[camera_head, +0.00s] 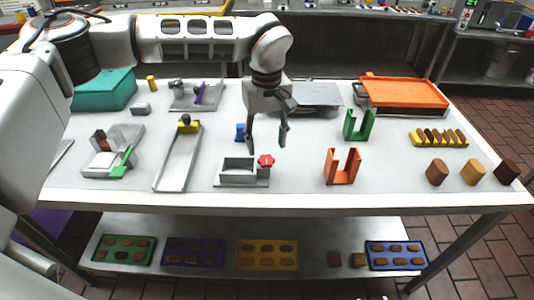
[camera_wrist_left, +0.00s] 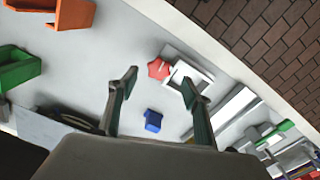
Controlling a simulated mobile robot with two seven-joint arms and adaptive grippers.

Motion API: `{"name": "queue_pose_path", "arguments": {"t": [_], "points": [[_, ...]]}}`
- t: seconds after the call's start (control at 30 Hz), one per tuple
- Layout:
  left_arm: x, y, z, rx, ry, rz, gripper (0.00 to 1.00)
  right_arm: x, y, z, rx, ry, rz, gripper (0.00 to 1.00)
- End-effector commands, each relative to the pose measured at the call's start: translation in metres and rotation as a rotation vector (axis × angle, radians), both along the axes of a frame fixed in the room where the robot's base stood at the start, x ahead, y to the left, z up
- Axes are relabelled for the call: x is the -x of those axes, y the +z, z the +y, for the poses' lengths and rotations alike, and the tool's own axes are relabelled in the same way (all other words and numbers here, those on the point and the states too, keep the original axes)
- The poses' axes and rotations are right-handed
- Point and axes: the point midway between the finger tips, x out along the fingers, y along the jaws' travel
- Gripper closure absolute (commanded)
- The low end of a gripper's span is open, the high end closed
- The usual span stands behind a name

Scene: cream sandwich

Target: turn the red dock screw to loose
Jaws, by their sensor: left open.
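The red dock screw (camera_head: 266,160) is a small star-shaped red knob at the right back corner of a grey dock (camera_head: 242,183) near the front edge of the table. In the left wrist view the screw (camera_wrist_left: 158,69) shows beside the dock's pale frame (camera_wrist_left: 190,72), beyond the fingertips. My left gripper (camera_head: 266,145) points down with its two fingers apart and empty, above and slightly behind the screw; it also shows in the left wrist view (camera_wrist_left: 160,82). I cannot tell which way the screw is turned. My right gripper is not in view.
A small blue block (camera_head: 240,132) lies behind the dock, near the left finger. A grey ramp (camera_head: 178,160) stands left. An orange bracket (camera_head: 342,167) and a green bracket (camera_head: 357,125) stand right. Bare table lies between the dock and the orange bracket.

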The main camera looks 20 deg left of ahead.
Motion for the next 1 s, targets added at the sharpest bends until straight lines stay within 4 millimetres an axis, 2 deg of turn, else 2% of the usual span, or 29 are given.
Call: {"name": "queue_pose_path", "arguments": {"t": [0.1, 0.3, 0.67, 0.7, 0.83, 1.0], "points": [[0.001, -0.02, 0.0, 0.001, 0.001, 0.003, 0.51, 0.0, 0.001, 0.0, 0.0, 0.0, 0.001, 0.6], [0.001, -0.043, -0.001, 0.003, 0.0, 0.002, 0.51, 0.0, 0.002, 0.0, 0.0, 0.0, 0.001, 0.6], [0.0, -0.05, -0.001, 0.003, 0.001, 0.0, 0.51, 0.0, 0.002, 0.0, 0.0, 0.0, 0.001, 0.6], [0.0, -0.05, -0.001, 0.003, 0.001, 0.0, 0.53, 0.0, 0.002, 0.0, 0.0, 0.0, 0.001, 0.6], [0.0, -0.05, -0.001, 0.003, 0.001, 0.0, 0.87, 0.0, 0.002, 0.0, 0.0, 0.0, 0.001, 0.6], [0.0, -0.05, -0.001, 0.003, 0.002, 0.0, 0.89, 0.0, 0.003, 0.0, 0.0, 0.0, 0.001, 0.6]]}}
